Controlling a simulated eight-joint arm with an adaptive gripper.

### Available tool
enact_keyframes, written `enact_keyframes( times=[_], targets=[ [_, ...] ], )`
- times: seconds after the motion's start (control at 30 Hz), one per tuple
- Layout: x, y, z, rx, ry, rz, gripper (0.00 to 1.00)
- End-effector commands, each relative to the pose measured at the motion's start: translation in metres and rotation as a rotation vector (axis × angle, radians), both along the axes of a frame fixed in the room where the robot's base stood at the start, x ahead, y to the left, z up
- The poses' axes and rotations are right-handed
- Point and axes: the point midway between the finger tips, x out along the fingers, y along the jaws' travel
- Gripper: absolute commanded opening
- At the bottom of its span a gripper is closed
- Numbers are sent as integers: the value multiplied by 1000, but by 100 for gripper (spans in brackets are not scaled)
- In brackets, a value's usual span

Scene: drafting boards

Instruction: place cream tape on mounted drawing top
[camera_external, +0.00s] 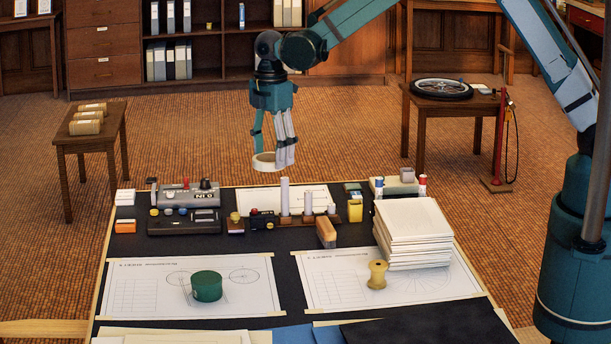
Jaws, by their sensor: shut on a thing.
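My gripper (272,154) points down, shut on the cream tape (263,164), a pale ring. It holds the tape in the air near the back edge of the black drafting board (290,315), in the picture above the small rear drawing sheet (305,196). The fingers hide part of the ring. Two larger drawings lie flat on the board, one at left (135,292) and one at right (345,285). A stack of white boards (412,222) stands at the right, partly over the right drawing. I cannot tell which of these is the mounted drawing.
A green round tin (207,286) sits on the left drawing. A wooden spool (377,274) stands before the stack. A brush (326,233), upright pale cylinders (285,196) and dark devices (184,222) crowd the board's back half. Side tables stand beyond, left (86,140) and right (440,106).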

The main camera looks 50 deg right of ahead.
Motion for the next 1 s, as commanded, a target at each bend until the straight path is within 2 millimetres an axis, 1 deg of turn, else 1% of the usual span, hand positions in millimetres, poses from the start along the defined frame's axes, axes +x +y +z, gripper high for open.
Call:
enact_keyframes(
  times=[0.13,0.23,0.5,0.6,0.73,1.0],
  targets=[
    [0,0,-3,0,0,0,42],
    [0,0,-11,0,0,0,42],
    [0,0,-48,0,0,0,42],
    [0,0,-58,0,0,0,42],
    [0,0,-63,0,0,0,42],
    [0,0,-63,0,0,0,42]
  ],
)
